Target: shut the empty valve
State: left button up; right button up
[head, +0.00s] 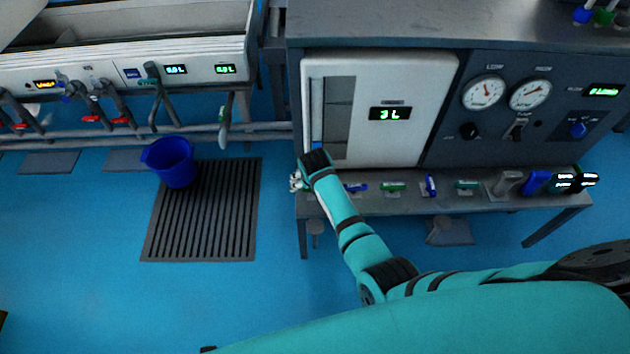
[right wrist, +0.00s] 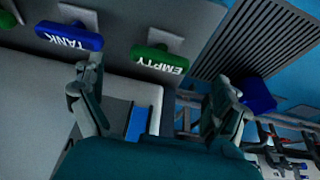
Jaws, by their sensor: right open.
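The empty valve's green handle (right wrist: 160,60), lettered EMPTY, is in the upper middle of the right wrist view. My right gripper (right wrist: 152,92) is open, with one finger on either side of the picture and the green handle beyond the gap between them. No contact with the handle shows. In the head view my right gripper (head: 298,181) is at the left end of the shelf under the white panel. The empty valve cannot be made out there, behind or beside my arm. My left gripper is not in view.
A blue TANK handle (right wrist: 68,37) sits beside the green one. More coloured handles, such as a green one (head: 393,187), line the shelf (head: 400,206). The white panel (head: 425,90) reads 3 L. A blue bucket (head: 169,162) stands on a floor grate (head: 205,225) to the left.

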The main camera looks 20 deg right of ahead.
jog(key=v, duration=0.3)
jog(key=shift+s+r, duration=0.1)
jog(key=shift+r, duration=0.15)
jog(key=s+d+f+n+g+y, duration=0.1)
jog(key=s+f+n, duration=0.1)
jog(key=s+f, duration=0.75)
jog(key=s+d+f+n+g, duration=0.15)
jog(key=s+f, duration=0.25)
jog(key=s, duration=1)
jog(key=s+d+f+n+y, duration=0.1)
jog(key=s+d+f+n, duration=0.1)
jog(key=s+f, duration=0.7)
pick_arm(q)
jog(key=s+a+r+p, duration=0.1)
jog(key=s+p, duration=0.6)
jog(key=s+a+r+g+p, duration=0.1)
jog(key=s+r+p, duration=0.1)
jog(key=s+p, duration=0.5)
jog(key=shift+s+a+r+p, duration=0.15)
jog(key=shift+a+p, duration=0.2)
pick_arm(e)
jog(key=s+d+r, duration=0.1)
jog(key=s+r, duration=0.1)
jog(key=s, duration=0.5)
jog(key=s+d+r, duration=0.1)
jog(key=s+r, duration=0.2)
jog(key=s, duration=0.5)
jog(key=shift+s+d+g+h, duration=0.2)
jog(key=shift+s+g+h, duration=0.15)
jog(key=shift+g, duration=0.1)
